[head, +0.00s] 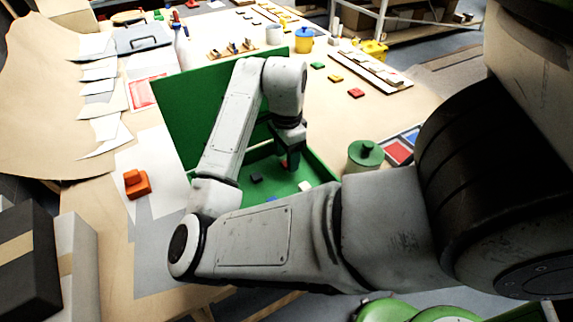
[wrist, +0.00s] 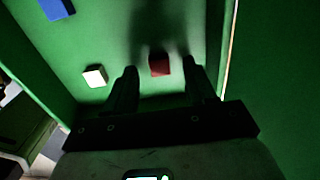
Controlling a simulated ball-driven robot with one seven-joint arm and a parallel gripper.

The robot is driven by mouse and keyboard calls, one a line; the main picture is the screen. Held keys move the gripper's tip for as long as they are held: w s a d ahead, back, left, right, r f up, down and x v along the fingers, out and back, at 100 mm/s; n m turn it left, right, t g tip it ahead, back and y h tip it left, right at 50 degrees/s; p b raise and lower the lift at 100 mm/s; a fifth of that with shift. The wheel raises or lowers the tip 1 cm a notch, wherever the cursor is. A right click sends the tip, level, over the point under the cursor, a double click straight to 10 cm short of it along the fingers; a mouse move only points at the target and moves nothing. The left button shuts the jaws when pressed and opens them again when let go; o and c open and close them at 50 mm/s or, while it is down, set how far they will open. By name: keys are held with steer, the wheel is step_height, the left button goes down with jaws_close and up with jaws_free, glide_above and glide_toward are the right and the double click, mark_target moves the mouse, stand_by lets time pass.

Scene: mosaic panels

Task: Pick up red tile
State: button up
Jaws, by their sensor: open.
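A dark red tile (wrist: 159,64) lies on the green floor of a box in the wrist view, just beyond and between my two fingertips. My gripper (wrist: 159,70) is open, and its fingers are apart on either side of the tile's line. I cannot tell how high the fingertips are above the floor. In the head view my gripper (head: 289,163) reaches down into the green box (head: 322,166), and a small bit of red shows at its fingertips. Another red tile (head: 356,93) lies on the table to the right.
A white tile (wrist: 95,76) and a blue tile (wrist: 56,8) lie in the box, left of the fingers. A dark tile (head: 256,178) is also inside. The box's raised green panel (head: 185,110) stands behind my arm.

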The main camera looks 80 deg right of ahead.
steer(key=shift+f, duration=0.6)
steer(key=shift+c, duration=0.4)
jaws_close()
